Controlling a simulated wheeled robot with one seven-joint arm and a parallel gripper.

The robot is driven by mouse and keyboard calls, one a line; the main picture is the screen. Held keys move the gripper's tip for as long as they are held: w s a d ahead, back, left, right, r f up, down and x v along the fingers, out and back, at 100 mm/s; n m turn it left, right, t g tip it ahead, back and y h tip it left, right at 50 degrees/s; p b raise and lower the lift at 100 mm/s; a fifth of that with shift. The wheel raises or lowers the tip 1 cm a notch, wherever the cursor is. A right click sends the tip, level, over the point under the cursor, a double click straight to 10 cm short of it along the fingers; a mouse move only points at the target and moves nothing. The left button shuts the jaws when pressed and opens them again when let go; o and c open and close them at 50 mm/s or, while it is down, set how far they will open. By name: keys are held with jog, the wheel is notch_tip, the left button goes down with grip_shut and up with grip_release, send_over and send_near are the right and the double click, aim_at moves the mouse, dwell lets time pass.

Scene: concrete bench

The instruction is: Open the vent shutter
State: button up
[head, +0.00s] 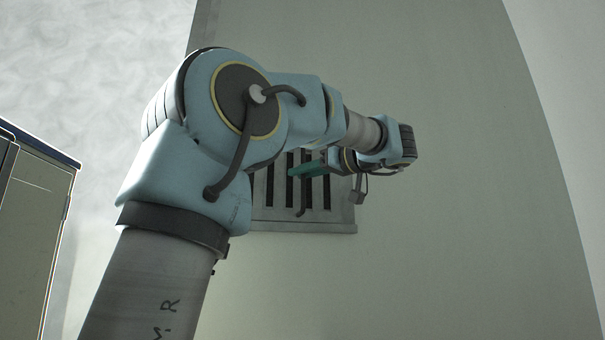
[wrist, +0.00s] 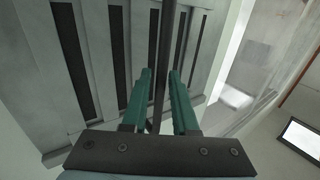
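The vent shutter (head: 320,226) is a grey framed panel on the wall with upright grey slats and dark gaps between them. It fills the upper left of the wrist view (wrist: 95,45). A thin dark lever (wrist: 165,45) stands out from its front; its lower end shows in the head view (head: 301,211). My gripper (head: 292,171) is in front of the shutter. In the wrist view its two teal fingers (wrist: 160,71) stand apart on either side of the lever, with a narrow gap showing; I see no clear grip. My arm hides the shutter's upper left part.
The shutter sits on a plain greenish-grey wall panel (head: 460,200), which is clear to the right and below. A cabinet (head: 35,220) with a dark blue top edge stands at the far left. A bright rectangle (wrist: 302,138) shows at the wrist view's right edge.

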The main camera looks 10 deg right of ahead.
jog(key=shift+o, duration=1.2)
jog(key=shift+s, duration=0.1)
jog(key=b+v, duration=0.2)
jog(key=v, duration=0.8)
jog(key=shift+s+d+b, duration=0.25)
jog(key=shift+b, duration=0.05)
